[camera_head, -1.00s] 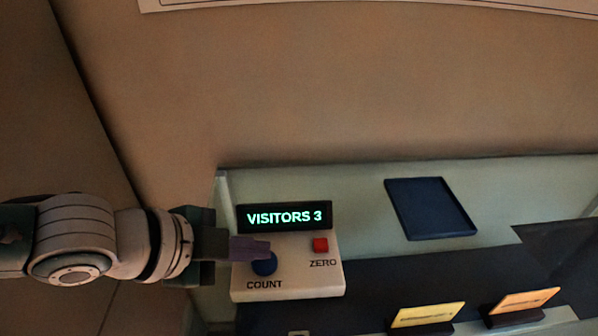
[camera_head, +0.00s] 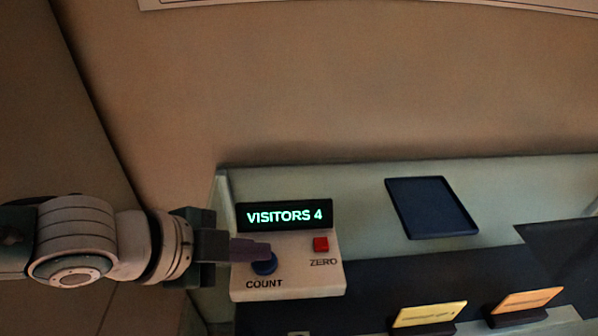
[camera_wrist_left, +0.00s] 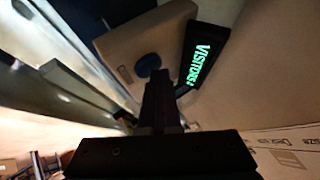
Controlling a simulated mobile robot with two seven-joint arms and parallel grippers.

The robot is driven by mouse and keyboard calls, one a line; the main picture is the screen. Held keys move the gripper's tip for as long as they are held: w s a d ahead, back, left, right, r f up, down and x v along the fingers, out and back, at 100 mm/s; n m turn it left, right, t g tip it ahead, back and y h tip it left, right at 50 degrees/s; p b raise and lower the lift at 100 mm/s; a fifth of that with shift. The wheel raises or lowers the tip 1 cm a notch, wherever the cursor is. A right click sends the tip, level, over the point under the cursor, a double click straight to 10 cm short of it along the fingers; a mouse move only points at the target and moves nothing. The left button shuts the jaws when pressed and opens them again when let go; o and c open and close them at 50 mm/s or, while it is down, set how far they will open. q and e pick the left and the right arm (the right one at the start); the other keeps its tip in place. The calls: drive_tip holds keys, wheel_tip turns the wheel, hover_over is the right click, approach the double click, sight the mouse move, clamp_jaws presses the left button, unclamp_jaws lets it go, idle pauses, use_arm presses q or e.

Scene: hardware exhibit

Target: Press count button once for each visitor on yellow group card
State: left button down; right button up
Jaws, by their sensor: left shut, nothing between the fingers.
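The white counter box (camera_head: 300,281) stands on the table, with a blue COUNT button (camera_head: 264,265) on its left and a red ZERO button (camera_head: 321,244) on its right. Its black display (camera_head: 284,215) reads VISITORS 4. My left gripper (camera_head: 268,249) is shut and empty, its fingertips over the blue button; I cannot tell if they touch it. In the left wrist view the blue button (camera_wrist_left: 148,65) shows just past the fingertips. The yellow card (camera_head: 428,315) stands in a dark holder at the front; its text is too small to read. My right gripper is not in view.
An orange card (camera_head: 525,301) stands in a holder right of the yellow one. A dark blue tray (camera_head: 432,208) lies empty behind them, right of the counter. A wall rises behind the table. The surface between counter and tray is clear.

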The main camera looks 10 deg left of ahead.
sight(256, 265)
use_arm(q)
drive_tip(key=shift+r+p, duration=0.7)
drive_tip(key=shift+r, duration=0.1)
wheel_tip(256, 265, up, 5)
drive_tip(key=p, duration=0.5)
idle(0.5)
